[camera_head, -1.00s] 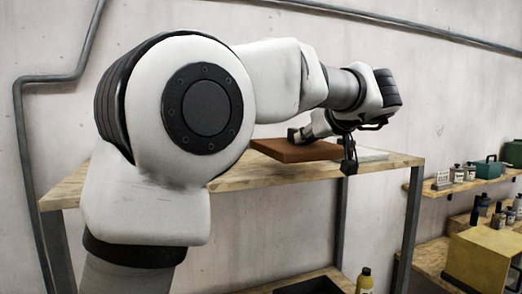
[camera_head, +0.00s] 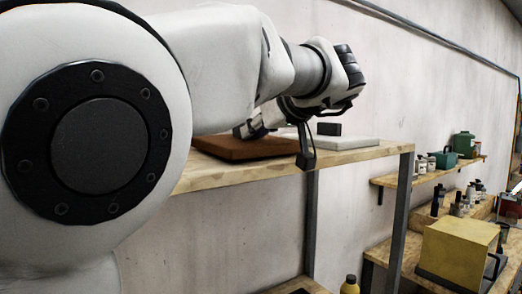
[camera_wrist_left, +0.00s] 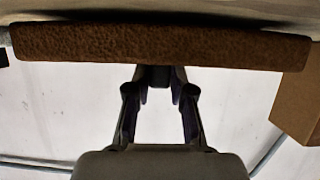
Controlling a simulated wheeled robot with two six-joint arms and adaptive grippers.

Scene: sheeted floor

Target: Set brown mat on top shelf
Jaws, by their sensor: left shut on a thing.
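The brown mat (camera_head: 235,147) is a thick flat slab at the top shelf (camera_head: 345,157), partly behind my left arm in the head view. I cannot tell whether it rests fully on the boards or is held slightly above them. Its long rough edge (camera_wrist_left: 160,45) spans the left wrist view. My left gripper (camera_wrist_left: 160,78) is shut on the mat near the middle of that edge. In the head view the left gripper (camera_head: 255,130) is small and partly hidden by my wrist. My right gripper is not in view.
A pale flat slab (camera_head: 342,144) lies right of the mat on the top shelf, with a dark block (camera_head: 329,129) by it. Lower shelves at right hold a yellow box (camera_head: 459,252), a green case (camera_head: 463,143) and bottles. A brown box (camera_wrist_left: 301,95) shows in the left wrist view.

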